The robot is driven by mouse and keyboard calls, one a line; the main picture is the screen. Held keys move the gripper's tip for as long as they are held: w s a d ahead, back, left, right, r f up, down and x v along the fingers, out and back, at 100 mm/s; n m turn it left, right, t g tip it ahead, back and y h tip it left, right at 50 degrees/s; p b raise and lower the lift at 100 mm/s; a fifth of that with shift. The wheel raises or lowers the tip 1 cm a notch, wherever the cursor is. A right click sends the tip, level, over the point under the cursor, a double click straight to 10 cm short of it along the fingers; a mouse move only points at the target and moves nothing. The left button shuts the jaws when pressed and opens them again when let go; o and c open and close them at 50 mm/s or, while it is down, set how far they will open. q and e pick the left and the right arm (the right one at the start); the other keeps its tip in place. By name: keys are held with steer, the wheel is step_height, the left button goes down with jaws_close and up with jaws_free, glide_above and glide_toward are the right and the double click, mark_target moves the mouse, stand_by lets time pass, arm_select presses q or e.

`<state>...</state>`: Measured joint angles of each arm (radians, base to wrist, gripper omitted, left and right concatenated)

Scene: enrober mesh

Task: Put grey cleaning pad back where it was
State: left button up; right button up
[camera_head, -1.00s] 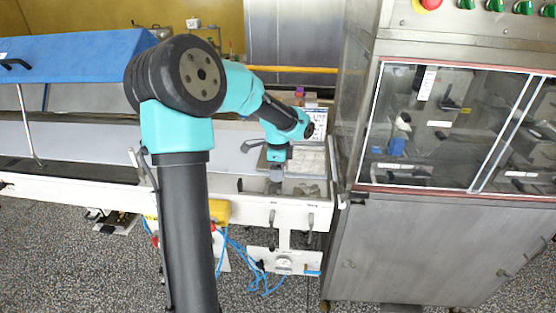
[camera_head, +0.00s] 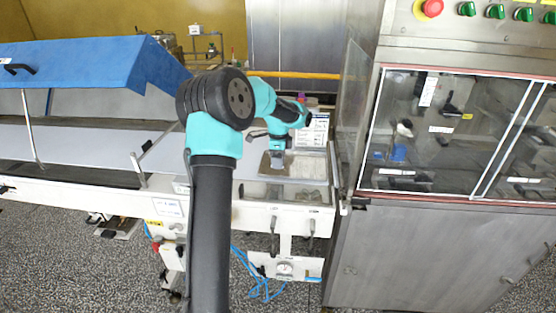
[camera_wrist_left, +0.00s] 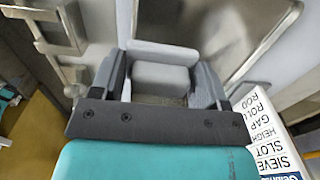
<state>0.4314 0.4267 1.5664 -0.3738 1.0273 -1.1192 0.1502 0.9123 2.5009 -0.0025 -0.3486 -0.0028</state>
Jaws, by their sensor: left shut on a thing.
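My left gripper (camera_head: 277,163) is over the far right end of the long machine bed, just above or at a pale mesh panel (camera_head: 304,166). In the left wrist view its two dark fingers (camera_wrist_left: 160,85) are closed on the sides of a light grey block, the grey cleaning pad (camera_wrist_left: 165,77). In the head view the pad is small and mostly hidden by the gripper, and I cannot tell whether it touches the surface beneath. My right gripper is not in view.
A white printed card (camera_head: 314,130) stands behind the mesh. A steel cabinet with glass doors (camera_head: 450,130) borders the mesh on the right. A blue cover (camera_head: 90,65) is over the bed at left. Handles (camera_head: 275,235) hang from the white front rail.

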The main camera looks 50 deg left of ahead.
arm_select(q)
steer(key=shift+w+a+f, duration=0.15)
steer(key=shift+w+a, duration=1.3)
steer(key=shift+a, duration=0.2)
steer(key=shift+w+a, duration=0.15)
steer(key=shift+a+f, duration=0.1)
steer(key=shift+f, duration=1.7)
steer(key=shift+f, duration=0.1)
steer(key=o, duration=0.8)
steer(key=shift+o, duration=0.2)
